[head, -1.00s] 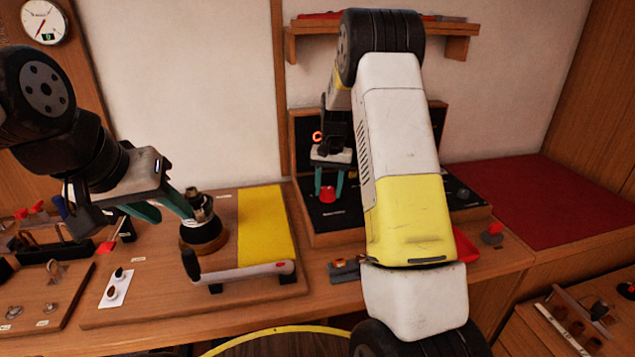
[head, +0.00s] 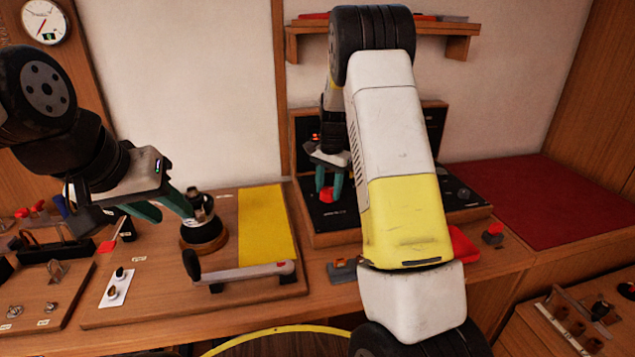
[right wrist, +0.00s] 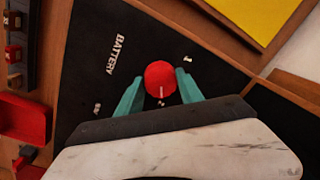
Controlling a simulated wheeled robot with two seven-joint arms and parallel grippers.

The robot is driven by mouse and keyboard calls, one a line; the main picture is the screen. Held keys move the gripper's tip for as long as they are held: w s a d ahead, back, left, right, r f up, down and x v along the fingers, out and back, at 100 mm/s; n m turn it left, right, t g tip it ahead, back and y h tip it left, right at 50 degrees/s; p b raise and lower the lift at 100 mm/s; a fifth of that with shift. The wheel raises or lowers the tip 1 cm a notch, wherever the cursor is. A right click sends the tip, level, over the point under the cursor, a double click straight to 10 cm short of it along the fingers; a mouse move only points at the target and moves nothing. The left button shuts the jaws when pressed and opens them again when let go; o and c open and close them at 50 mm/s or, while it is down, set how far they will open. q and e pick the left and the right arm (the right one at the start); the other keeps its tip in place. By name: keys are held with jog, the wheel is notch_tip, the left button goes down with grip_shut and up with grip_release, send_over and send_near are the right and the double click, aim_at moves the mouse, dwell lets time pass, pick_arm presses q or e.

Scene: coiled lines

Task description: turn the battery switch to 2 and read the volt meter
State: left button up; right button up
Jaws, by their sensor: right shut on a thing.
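The red battery switch knob (head: 326,195) sits on a black panel (head: 345,215) in a wooden frame. My right gripper (head: 329,184) is shut on it, with a teal finger on each side. In the right wrist view, the knob (right wrist: 160,76) is beside the word BATTERY. Its white line points down the picture, toward a small white mark that may be a 2; a 1 is at its upper right. My left gripper (head: 172,213) is open beside a winch (head: 203,230). I cannot make out the volt meter; my right arm hides part of the panel.
A round dial (head: 44,22) hangs on the wall at upper left. A red cushion (head: 530,198) is at right. A shelf (head: 300,30) is above the panel.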

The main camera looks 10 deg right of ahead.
aim_at(330, 191)
jog(key=o, duration=1.4)
notch_tip(330, 191, up, 8)
jog(key=shift+s+d+f, duration=0.1)
jog(key=shift+f, duration=0.15)
jog(key=shift+r, duration=0.15)
